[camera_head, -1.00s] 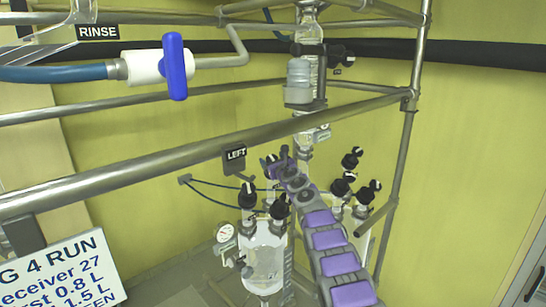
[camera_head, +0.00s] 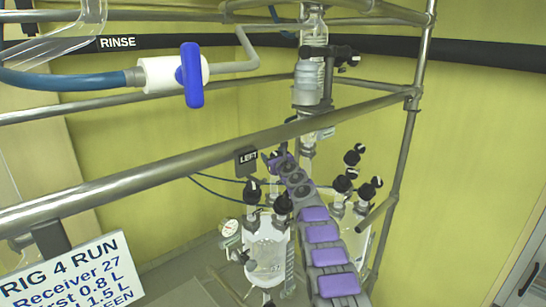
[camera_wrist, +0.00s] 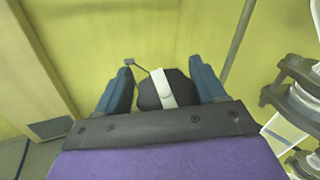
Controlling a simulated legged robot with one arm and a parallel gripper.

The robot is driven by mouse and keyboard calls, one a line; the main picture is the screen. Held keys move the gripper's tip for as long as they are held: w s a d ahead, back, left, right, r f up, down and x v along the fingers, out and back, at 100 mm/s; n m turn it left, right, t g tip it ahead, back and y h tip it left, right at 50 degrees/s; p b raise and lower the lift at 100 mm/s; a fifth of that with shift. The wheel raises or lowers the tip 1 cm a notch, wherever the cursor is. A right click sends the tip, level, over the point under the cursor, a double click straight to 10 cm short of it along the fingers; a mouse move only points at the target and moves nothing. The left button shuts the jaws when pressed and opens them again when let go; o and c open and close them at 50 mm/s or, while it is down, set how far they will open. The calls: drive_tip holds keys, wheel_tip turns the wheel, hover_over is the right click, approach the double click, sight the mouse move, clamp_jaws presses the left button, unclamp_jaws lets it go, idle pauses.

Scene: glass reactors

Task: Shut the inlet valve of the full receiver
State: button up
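The left glass receiver (camera_head: 266,254) stands below the LEFT label (camera_head: 247,157) in the head view. It looks clear, and I cannot tell its liquid level. Black-knobbed valves (camera_head: 252,190) top it. The right receiver (camera_head: 357,232) is partly hidden behind my arm, with several black knobs (camera_head: 342,184) above it. My gripper (camera_head: 277,155) is near a black knob at the top of the left group. In the wrist view my gripper (camera_wrist: 160,68) is open, its blue-grey fingers on either side of a black knob (camera_wrist: 148,92) with a white stripe. Gaps show beside the knob.
A metal rail (camera_head: 150,178) crosses in front of the receivers. A blue-handled RINSE valve (camera_head: 191,75) is at upper left. A RIG 4 RUN sign (camera_head: 70,275) is at lower left. A glass column (camera_head: 309,75) stands above the receivers.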

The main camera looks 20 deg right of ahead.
drive_tip(key=shift+d+f, duration=0.1)
drive_tip(key=shift+d, duration=0.35)
drive_tip(key=c, duration=0.7)
drive_tip(key=shift+a, duration=0.1)
drive_tip(key=shift+a, duration=0.1)
drive_tip(key=shift+f, duration=0.15)
drive_tip(key=o, duration=1)
drive_tip(key=shift+w+d, duration=0.1)
drive_tip(key=shift+d, duration=0.1)
